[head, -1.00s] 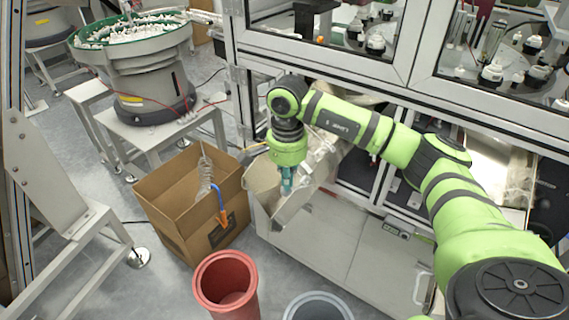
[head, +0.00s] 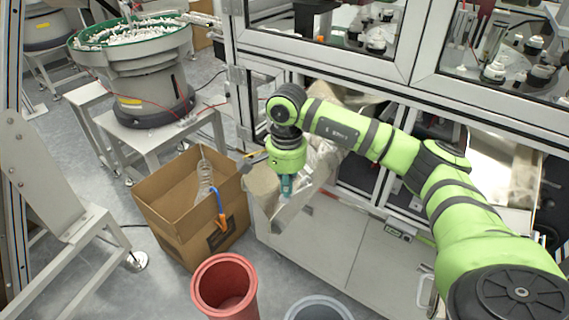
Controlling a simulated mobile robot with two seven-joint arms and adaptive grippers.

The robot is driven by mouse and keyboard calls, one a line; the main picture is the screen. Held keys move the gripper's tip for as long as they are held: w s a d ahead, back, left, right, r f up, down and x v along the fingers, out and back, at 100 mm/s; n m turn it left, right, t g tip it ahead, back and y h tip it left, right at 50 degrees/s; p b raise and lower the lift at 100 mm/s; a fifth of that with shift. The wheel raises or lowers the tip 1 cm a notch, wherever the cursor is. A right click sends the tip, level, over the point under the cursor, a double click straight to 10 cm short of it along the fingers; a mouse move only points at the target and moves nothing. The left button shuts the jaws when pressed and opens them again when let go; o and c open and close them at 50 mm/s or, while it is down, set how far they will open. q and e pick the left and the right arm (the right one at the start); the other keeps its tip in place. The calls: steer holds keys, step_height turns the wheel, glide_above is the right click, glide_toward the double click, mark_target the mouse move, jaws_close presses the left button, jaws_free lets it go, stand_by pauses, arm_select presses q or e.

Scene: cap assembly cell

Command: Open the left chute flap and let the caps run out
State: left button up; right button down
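The left chute (head: 323,160) is a shiny metal trough that slopes out of the machine's front, partly hidden behind my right arm. At its low end a grey metal plate (head: 262,188), which looks like the flap, sticks out toward the cardboard box. My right gripper (head: 286,186) points down at this low end, its teal fingers at or just over the trough. I cannot tell whether the fingers touch the flap or how far apart they are. No caps can be made out in the chute. My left gripper is not in view.
An open cardboard box (head: 178,226) with a coiled hose and an orange-tipped blue tube stands left of the chute. A red bin (head: 226,284) and a grey bin (head: 318,306) stand on the floor in front. A bowl feeder (head: 140,70) is at the back left.

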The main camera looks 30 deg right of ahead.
steer(key=shift+f, duration=0.15)
steer(key=shift+d+f+b, duration=0.2)
steer(key=shift+f+b, duration=0.65)
steer(key=shift+b, duration=0.1)
steer(key=shift+r, duration=0.1)
steer(key=shift+r+p, duration=2.2)
steer(key=shift+r, duration=1.3)
steer(key=shift+f, duration=0.1)
